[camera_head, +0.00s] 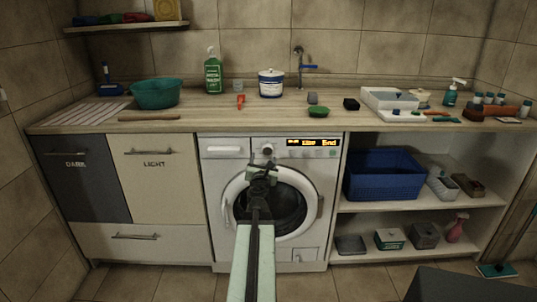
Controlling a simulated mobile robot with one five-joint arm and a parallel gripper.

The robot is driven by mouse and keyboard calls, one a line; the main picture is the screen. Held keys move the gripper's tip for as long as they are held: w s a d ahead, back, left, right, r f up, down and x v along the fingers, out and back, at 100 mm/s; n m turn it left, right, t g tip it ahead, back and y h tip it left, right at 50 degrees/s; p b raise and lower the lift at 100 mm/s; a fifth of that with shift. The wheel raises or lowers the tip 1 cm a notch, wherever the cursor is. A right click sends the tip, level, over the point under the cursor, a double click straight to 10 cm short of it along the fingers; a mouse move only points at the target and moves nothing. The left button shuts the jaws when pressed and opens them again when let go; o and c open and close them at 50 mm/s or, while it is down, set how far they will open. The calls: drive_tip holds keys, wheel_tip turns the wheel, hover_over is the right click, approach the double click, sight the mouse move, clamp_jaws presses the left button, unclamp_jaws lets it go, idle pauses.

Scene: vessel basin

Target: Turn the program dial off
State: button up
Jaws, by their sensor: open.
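The washing machine (213,211) stands under the counter at the middle, its round door in front. My arm reaches up from the bottom edge across the door. My gripper (263,167) is open and empty, just below the dial in the picture. I cannot tell how far it is from the dial in depth. The dial's pointer mark is too small to read.
Two laundry fronts marked DARK (76,165) and LIGHT (154,165) are left of the machine. A blue bin (383,177) sits on the right shelf. The wooden counter (185,122) holds a teal bowl (156,94), a green bottle (213,75) and other items. The floor in front looks mostly clear.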

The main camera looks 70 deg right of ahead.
sight(267, 152)
drive_tip(key=d, duration=0.4)
drive_tip(key=shift+s+d, duration=0.15)
drive_tip(key=shift+d, duration=0.05)
drive_tip(key=shift+w+d, duration=0.25)
drive_tip(key=shift+d, duration=0.3)
drive_tip(key=shift+w+a, duration=0.1)
drive_tip(key=shift+w, duration=0.05)
drive_tip(key=c, duration=1.4)
drive_tip(key=shift+o, duration=0.3)
drive_tip(key=shift+w, duration=0.15)
